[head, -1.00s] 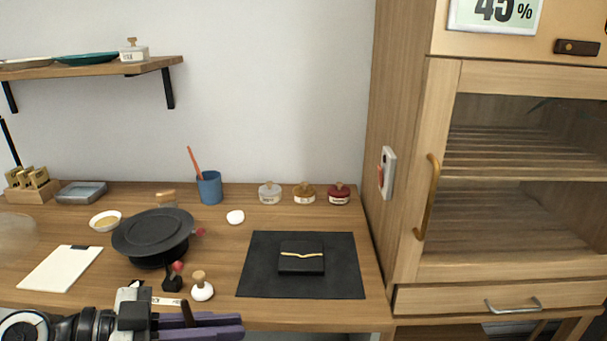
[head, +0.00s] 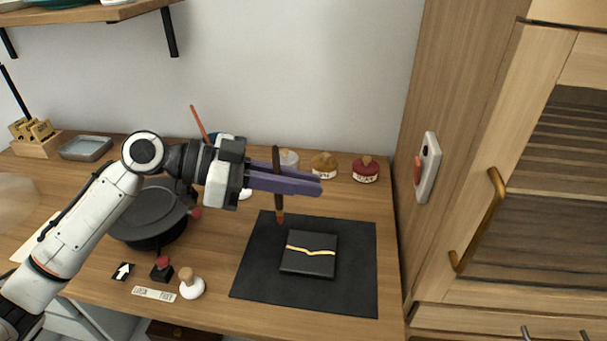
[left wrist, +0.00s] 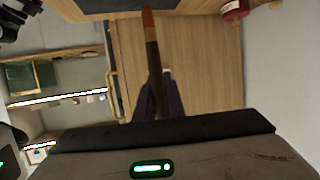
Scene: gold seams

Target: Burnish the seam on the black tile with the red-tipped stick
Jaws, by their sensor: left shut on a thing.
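The black tile (head: 309,262) lies flat on a dark mat (head: 350,290), with a gold seam (head: 311,250) running across it. My left gripper (head: 284,181) is shut on a dark brown stick (head: 277,163). The stick hangs upright with its reddish-orange tip (head: 280,217) pointing down, above the mat's back left part and apart from the tile. In the left wrist view the stick (left wrist: 153,60) runs out from between the purple fingers (left wrist: 158,100), its red tip (left wrist: 148,18) at the far end. My right gripper is not in view.
A round black turntable (head: 150,215) stands left of the mat. A white knobbed stamp (head: 190,284), a small black block with a red knob (head: 161,270) and a label strip (head: 153,293) lie near the front edge. Small lidded jars (head: 365,170) line the back. A wooden cabinet (head: 500,150) stands at the right.

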